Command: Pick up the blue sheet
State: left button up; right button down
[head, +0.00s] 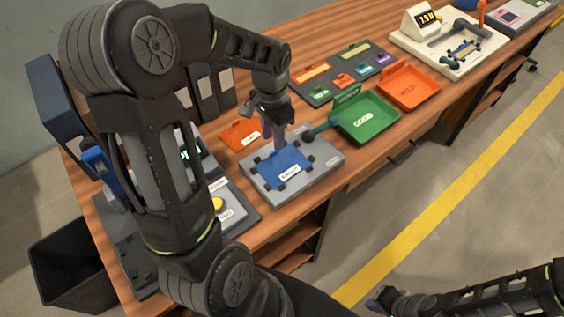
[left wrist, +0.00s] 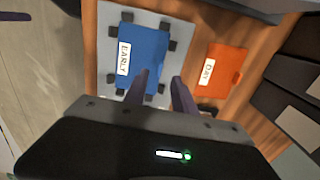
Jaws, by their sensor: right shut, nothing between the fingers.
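The blue sheet (head: 283,168) lies flat on a grey plate (head: 258,186), with small black blocks around its edges. In the left wrist view the blue sheet (left wrist: 146,50) carries a white label reading "EARLY". My left gripper (head: 273,143) is over the back edge of the plate, pointing down. In the left wrist view my left gripper (left wrist: 160,80) has its two fingers apart with nothing between them, one finger overlapping the sheet's edge. Whether it touches the sheet I cannot tell. My right gripper (head: 380,299) is low at the bottom right, away from the table, shut and empty.
An orange card (head: 240,135) labelled "DAY" lies close behind the plate; it also shows in the left wrist view (left wrist: 220,72). A green tray (head: 366,136) and an orange tray (head: 408,103) stand to the right.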

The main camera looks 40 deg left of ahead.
aim_at(273, 152)
pick_arm(q)
jog(key=shift+f+p, duration=0.5)
jog(key=shift+f, duration=2.2)
grip_shut()
